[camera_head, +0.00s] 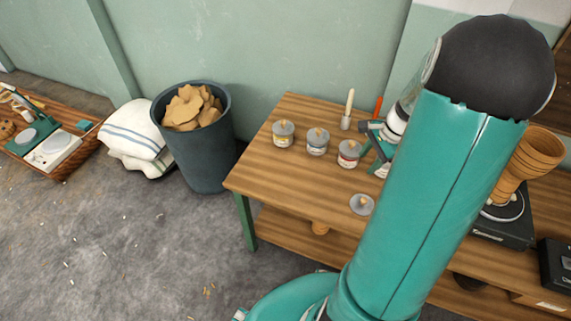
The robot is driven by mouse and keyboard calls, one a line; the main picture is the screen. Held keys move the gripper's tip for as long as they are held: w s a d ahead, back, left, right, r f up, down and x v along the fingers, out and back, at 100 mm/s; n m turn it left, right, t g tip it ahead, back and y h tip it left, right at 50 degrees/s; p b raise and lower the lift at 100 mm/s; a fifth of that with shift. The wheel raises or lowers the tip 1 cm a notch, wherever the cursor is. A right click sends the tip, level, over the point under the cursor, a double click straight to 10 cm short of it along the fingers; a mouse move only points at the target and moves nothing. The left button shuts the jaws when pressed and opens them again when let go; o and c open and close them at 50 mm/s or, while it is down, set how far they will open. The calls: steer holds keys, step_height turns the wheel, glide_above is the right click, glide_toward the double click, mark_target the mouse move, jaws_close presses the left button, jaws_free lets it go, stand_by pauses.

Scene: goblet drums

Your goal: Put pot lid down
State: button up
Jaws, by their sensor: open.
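A round grey pot lid (361,204) with a small tan knob lies near the front edge of the wooden table (265,175). Three small pots with similar grey, knobbed lids stand farther back: a left pot (283,134), a middle pot (317,142) and a right pot (349,153) with a red label. My gripper (372,148) is just right of the right pot, above the loose lid in the picture. It is open, and I see nothing held in it. My arm hides part of the gripper and the table behind it.
A pale-handled brush (348,110) and an orange stick (378,106) stand behind the pots. A tan goblet drum (525,160) and a black device (505,225) are to the right. A bin (200,150), folded towels (135,135) and a wicker tray (70,165) are left. The table's left end is clear.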

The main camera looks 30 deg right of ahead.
steer(key=w+a+r+n+h, duration=0.2)
steer(key=a+r+n, duration=0.4)
steer(key=a+r, duration=0.4)
steer(key=s+a+r+n+t, duration=0.1)
steer(key=s+a+r+n, duration=0.2)
steer(key=a, duration=0.3)
steer(key=s+a+r+n+t, duration=0.1)
steer(key=s+a+r+n, duration=0.2)
steer(key=a+n, duration=0.3)
steer(key=s+a+r+n+t, duration=0.1)
steer(key=s+a+r+n, duration=0.2)
steer(key=a, duration=0.5)
steer(key=shift+a+r+n+t+h, duration=0.3)
steer(key=shift+r+n+t, duration=0.1)
steer(key=shift+r+n, duration=0.5)
steer(key=shift+c, duration=0.8)
steer(key=shift+d, duration=0.1)
steer(key=shift+d, duration=0.15)
